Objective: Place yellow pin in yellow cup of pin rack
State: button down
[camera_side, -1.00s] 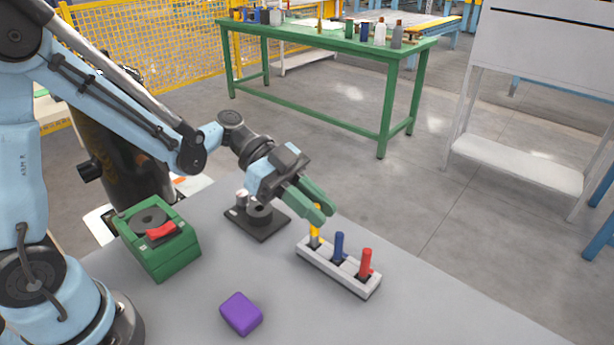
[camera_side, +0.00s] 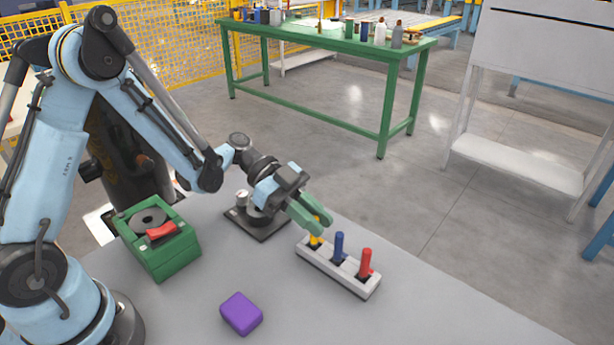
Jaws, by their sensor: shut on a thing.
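The pin rack (camera_side: 352,286) is a light grey bar with a row of three cups on the grey table. The yellow pin (camera_side: 315,241) is upright at the rack's left-end cup, its top hidden by my gripper. My gripper (camera_side: 318,222) has green fingers and is shut on the yellow pin, low over the rack. The cup's colour and how deep the pin sits cannot be told. A blue pin (camera_side: 339,245) stands in the middle cup and a red pin (camera_side: 366,262) in the right-end cup.
A dark plate fixture (camera_side: 258,228) with a round post stands left of the rack. A green box with a red part (camera_side: 162,232) is further left. A purple block (camera_side: 241,314) lies at the front. The table right of the rack is clear.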

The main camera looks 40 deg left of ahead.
jog(key=shift+f, duration=0.15)
jog(key=c, duration=1.1)
grip_release()
jog(key=shift+o, duration=0.2)
